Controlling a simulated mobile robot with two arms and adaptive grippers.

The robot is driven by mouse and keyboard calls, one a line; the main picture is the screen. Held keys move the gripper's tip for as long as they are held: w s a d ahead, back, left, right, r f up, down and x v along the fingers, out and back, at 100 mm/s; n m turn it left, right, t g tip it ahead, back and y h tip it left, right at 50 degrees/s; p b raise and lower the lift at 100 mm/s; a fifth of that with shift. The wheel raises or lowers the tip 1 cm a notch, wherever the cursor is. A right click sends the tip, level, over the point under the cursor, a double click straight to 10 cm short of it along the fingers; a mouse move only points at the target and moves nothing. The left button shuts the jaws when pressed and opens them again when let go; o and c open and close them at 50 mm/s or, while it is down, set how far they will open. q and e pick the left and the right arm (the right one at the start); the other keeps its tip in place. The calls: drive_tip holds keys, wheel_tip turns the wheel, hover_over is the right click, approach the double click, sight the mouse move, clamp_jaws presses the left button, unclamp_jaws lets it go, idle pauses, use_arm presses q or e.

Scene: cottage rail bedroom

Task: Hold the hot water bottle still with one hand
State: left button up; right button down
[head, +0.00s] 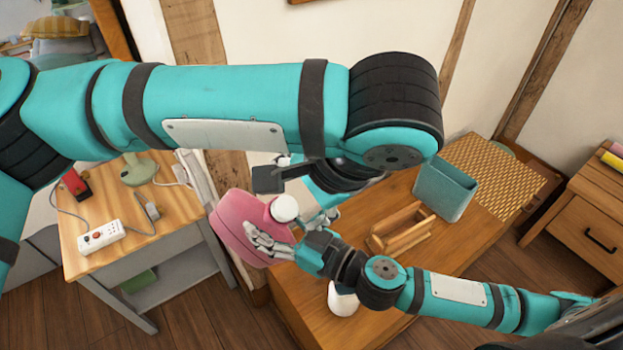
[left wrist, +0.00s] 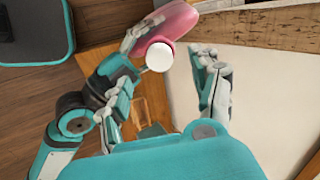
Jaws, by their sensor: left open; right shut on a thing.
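The pink hot water bottle (head: 238,228) with its white cap (head: 285,208) is tilted at the left end of the wooden table. Its pink body also shows at the top of the left wrist view (left wrist: 172,24). My right gripper (head: 268,244) is shut on the hot water bottle near the cap end. My left gripper (head: 302,192) is open, close to the cap and partly hidden behind my left arm. In the left wrist view, the white cap (left wrist: 160,57) appears between the spread fingers of my left gripper (left wrist: 166,72); I see no clear contact.
The wooden table (head: 400,285) bears a wooden caddy (head: 402,228), a teal bin (head: 444,190) and a woven mat (head: 490,165). A white rounded object (head: 342,298) is near my right arm. A side table (head: 130,215) at left holds a power strip (head: 101,236).

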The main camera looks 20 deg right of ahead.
sight(287, 206)
use_arm(q)
drive_tip(key=x, duration=0.6)
clamp_jaws()
drive_tip(key=m, duration=0.3)
drive_tip(key=shift+g, duration=0.3)
drive_tip(key=m, duration=0.4)
drive_tip(key=shift+g, duration=0.3)
drive_tip(key=m, duration=0.5)
drive_tip(key=shift+w+g+y, duration=0.1)
drive_tip(key=shift+g+y, duration=0.2)
drive_tip(key=shift+c, duration=0.3)
unclamp_jaws()
